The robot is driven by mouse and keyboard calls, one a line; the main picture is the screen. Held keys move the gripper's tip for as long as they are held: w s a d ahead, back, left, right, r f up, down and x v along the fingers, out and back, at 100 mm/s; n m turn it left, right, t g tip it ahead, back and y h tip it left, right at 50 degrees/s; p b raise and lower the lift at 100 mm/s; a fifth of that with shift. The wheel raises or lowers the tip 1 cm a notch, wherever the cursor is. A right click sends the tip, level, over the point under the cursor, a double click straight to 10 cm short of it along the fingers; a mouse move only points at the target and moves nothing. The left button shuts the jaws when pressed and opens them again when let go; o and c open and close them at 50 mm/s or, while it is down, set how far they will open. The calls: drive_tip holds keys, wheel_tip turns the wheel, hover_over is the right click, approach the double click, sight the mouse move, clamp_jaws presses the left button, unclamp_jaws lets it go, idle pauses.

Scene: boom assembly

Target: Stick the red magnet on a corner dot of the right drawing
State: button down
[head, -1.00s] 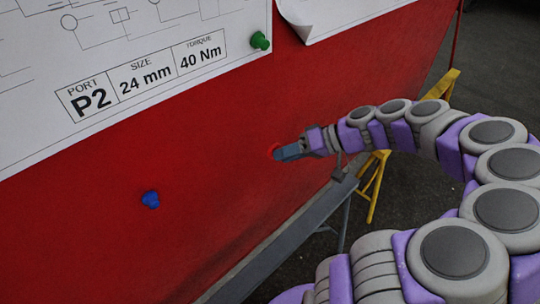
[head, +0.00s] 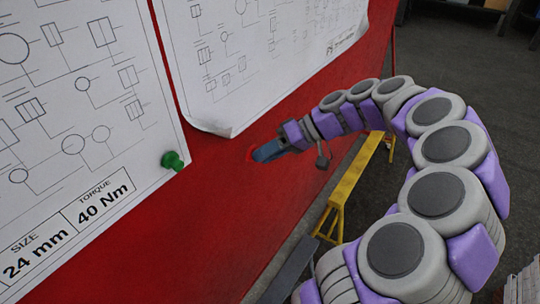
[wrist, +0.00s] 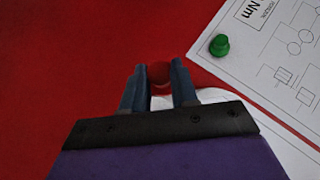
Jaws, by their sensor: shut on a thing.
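My gripper (head: 266,152) is shut on the red magnet (head: 250,154), in front of the red panel, just below the right drawing's curled lower edge. In the wrist view the round red magnet (wrist: 158,74) sits between the two blue-grey fingertips (wrist: 158,82). Whether it touches the panel I cannot tell. The right drawing (head: 280,75) is a white sheet of line symbols; its lower left corner lifts off the panel. I make out no corner dot on it. In the wrist view a white sheet (wrist: 212,96) shows partly behind my gripper.
The left drawing (head: 60,150) has a green magnet (head: 173,160) at its lower right corner; that magnet also shows in the wrist view (wrist: 219,45).

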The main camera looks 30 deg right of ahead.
drive_tip(key=shift+w+a+r+p, duration=0.1)
drive_tip(key=shift+w+a+p, duration=0.5)
drive_tip(key=shift+w+a, duration=0.85)
drive_tip(key=shift+w+a+p, duration=0.65)
drive_tip(key=shift+w+a, duration=0.25)
drive_tip(key=shift+w, duration=1.1)
drive_tip(key=shift+w+a+r+p, duration=0.1)
drive_tip(key=shift+w+a+p, duration=0.5)
drive_tip(key=shift+w+a, duration=0.85)
